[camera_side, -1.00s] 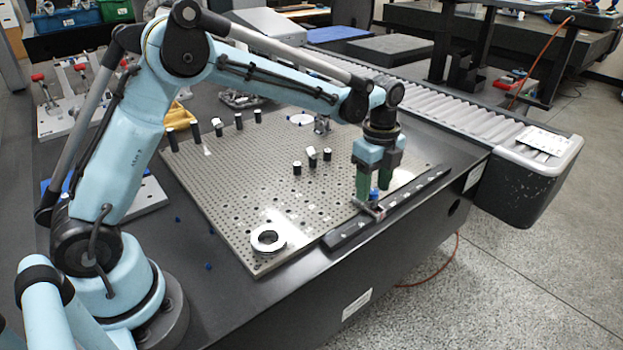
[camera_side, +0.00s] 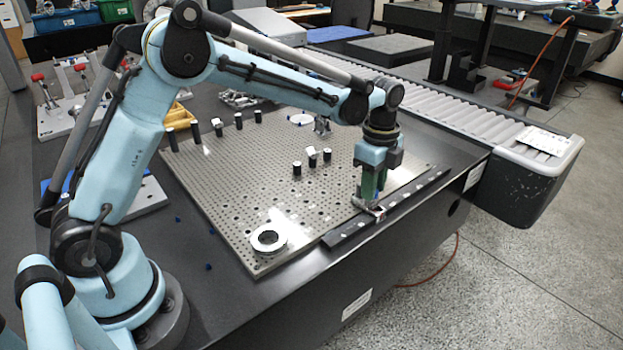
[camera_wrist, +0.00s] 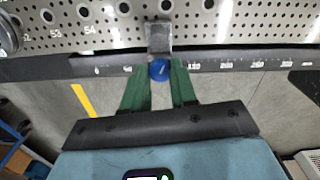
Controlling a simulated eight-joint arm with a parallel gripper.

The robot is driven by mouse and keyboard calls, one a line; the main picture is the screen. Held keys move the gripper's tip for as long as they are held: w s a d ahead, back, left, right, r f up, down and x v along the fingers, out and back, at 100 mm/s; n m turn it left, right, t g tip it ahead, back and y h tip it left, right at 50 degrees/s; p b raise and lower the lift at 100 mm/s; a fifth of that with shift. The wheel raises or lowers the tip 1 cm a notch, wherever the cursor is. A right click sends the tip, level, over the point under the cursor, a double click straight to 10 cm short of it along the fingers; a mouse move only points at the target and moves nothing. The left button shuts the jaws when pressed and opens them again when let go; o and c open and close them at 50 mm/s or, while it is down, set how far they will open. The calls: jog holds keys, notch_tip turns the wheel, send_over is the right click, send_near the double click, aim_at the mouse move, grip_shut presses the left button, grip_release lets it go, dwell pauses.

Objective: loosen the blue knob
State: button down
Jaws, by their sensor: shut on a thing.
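The blue knob (camera_wrist: 159,70) shows in the wrist view, on the near side of a small metal block (camera_wrist: 158,38). My gripper (camera_wrist: 159,76) has its two green fingers shut on the knob, one on each side. In the side view my gripper (camera_side: 371,200) points down at the near edge of the perforated plate (camera_side: 240,205). There the fingers hide most of the knob. The metal block sits at the black graduated rail (camera_side: 350,233), which also shows in the wrist view (camera_wrist: 235,60) with white numbers.
A metal ring (camera_side: 268,238) lies on the plate's near corner. Several short dark posts, such as this one (camera_side: 297,168), stand on the plate left of my gripper. A roller conveyor (camera_side: 440,103) runs behind the table. Small blue pieces (camera_side: 208,266) lie on the dark tabletop.

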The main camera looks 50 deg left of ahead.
jog(key=shift+n, duration=1.1)
jog(key=c, duration=0.9)
grip_release()
jog(key=shift+r, duration=0.15)
notch_tip(320, 180, up, 12)
jog(key=shift+f, duration=0.1)
